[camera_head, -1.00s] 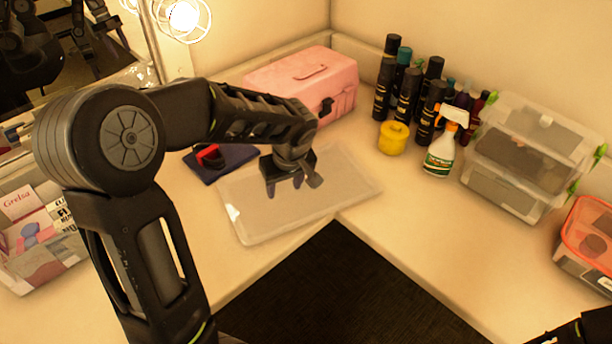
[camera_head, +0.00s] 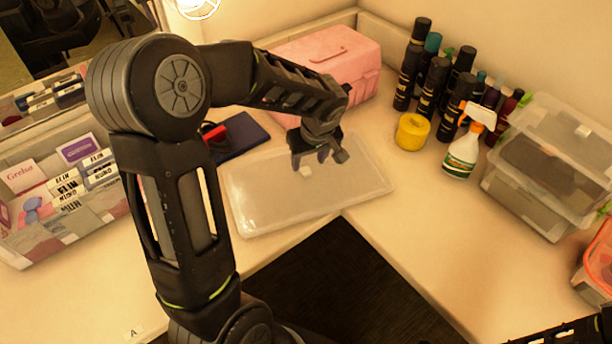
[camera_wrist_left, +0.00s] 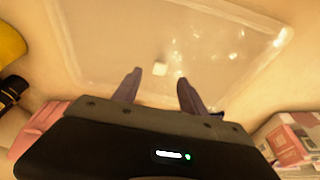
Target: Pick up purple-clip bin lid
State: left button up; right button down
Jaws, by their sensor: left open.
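A flat translucent lid (camera_head: 290,198) lies on the cream counter near its inner corner, and it fills much of the left wrist view (camera_wrist_left: 215,45). A small pale label shows on it; I cannot make out purple clips. My left gripper (camera_head: 322,157) is over the far part of the lid, fingers pointing down, open and empty. In the left wrist view the two fingers (camera_wrist_left: 160,80) are apart with the lid beyond them; I cannot tell whether they touch it. Of my right arm only a dark piece shows at the bottom right; its gripper is out of view.
A pink case (camera_head: 325,62) stands behind the lid. A dark blue flat item (camera_head: 240,138) lies to its left. A yellow tub (camera_head: 412,132), spray bottle (camera_head: 462,155), dark bottles and stacked clear bins (camera_head: 545,165) stand right. A box of cards (camera_head: 65,205) is left.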

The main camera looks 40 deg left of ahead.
aim_at(306, 170)
pick_arm(q)
jog(key=shift+f, duration=0.3)
jog(key=shift+p+x, duration=0.7)
jog(key=shift+x, duration=1.95)
jog(key=shift+w+a+r, duration=0.1)
grip_shut()
